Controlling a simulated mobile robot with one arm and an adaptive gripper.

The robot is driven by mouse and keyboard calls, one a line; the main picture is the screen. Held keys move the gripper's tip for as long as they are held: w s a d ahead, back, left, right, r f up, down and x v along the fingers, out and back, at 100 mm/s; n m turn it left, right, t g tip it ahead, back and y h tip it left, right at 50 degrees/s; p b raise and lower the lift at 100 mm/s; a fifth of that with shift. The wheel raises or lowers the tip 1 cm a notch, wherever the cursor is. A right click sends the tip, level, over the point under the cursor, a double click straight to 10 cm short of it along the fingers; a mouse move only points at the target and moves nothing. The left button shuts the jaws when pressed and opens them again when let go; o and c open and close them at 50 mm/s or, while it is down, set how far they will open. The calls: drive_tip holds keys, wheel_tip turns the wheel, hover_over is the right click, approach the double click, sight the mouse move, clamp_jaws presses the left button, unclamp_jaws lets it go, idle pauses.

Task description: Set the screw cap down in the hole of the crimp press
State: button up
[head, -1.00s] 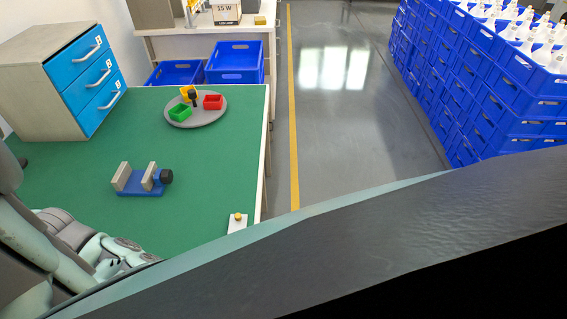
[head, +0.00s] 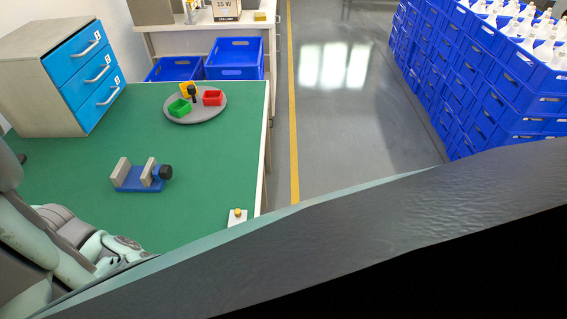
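I cannot make out a screw cap in the head view. No crimp press with a hole can be told for sure either. My gripper is not in view; only pale green and grey links of my arm show at the lower left, so what it holds cannot be seen.
Blue crates (head: 490,90) stand stacked at right. The floor (head: 350,120) between is clear.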

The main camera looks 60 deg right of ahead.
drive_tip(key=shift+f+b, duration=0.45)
drive_tip(key=shift+b, duration=0.05)
idle(0.6)
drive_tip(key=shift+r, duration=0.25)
idle(1.1)
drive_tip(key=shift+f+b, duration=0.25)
drive_tip(key=shift+b, duration=0.2)
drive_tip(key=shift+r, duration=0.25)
idle(0.6)
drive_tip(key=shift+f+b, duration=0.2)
drive_tip(key=shift+b, duration=0.2)
idle(0.8)
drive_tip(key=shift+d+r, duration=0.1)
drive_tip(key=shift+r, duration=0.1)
idle(1.1)
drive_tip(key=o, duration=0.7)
